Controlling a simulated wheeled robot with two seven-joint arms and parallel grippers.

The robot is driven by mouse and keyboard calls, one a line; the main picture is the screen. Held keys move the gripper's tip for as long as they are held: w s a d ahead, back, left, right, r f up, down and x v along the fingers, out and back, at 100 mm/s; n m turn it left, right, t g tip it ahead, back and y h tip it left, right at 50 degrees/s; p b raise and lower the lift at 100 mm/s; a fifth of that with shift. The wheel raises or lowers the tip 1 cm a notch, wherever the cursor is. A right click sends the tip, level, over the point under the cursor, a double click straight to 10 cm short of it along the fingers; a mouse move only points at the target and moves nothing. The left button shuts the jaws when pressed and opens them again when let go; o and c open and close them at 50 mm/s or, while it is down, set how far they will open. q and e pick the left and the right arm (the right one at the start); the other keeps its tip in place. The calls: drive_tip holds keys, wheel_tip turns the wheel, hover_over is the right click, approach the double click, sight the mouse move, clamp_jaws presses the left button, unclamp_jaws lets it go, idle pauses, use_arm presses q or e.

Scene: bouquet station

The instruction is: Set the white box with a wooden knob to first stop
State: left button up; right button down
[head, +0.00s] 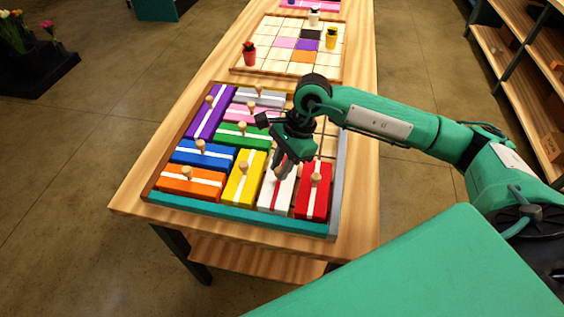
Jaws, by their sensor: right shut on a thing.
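The white box (273,198) stands upright in the picture's layout, in the near row of the puzzle tray (239,223), between the yellow box (246,181) and the red box (314,199). It has a red stripe along its middle and a wooden knob near its far end, partly hidden by my gripper. My right gripper (281,172) comes down from the far right over the white box, its fingers shut on the knob. My left gripper is not in view.
Blue (203,155), orange (190,182), green (240,135), purple (210,112), pink and grey (260,97) boxes fill the tray's left and far parts. Bare squares show at its right, partly behind my arm. Beyond is a checkered board (275,57) with small flower pots.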

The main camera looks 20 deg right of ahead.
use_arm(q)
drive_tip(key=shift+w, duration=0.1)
use_arm(e)
drive_tip(key=shift+s+a+f, duration=0.1)
drive_tip(key=shift+s, duration=0.05)
drive_tip(key=c, duration=1.6)
unclamp_jaws()
drive_tip(key=o, duration=0.3)
drive_tip(key=shift+s, duration=0.1)
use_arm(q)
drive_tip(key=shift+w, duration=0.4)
use_arm(e)
drive_tip(key=shift+o, duration=0.2)
drive_tip(key=shift+d+r, duration=0.25)
drive_tip(key=shift+r, duration=0.3)
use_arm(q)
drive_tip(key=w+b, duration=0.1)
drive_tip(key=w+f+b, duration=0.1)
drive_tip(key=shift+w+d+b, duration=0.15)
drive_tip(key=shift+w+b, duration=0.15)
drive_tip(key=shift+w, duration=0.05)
use_arm(e)
drive_tip(key=v, duration=1.2)
drive_tip(key=shift+r, duration=0.35)
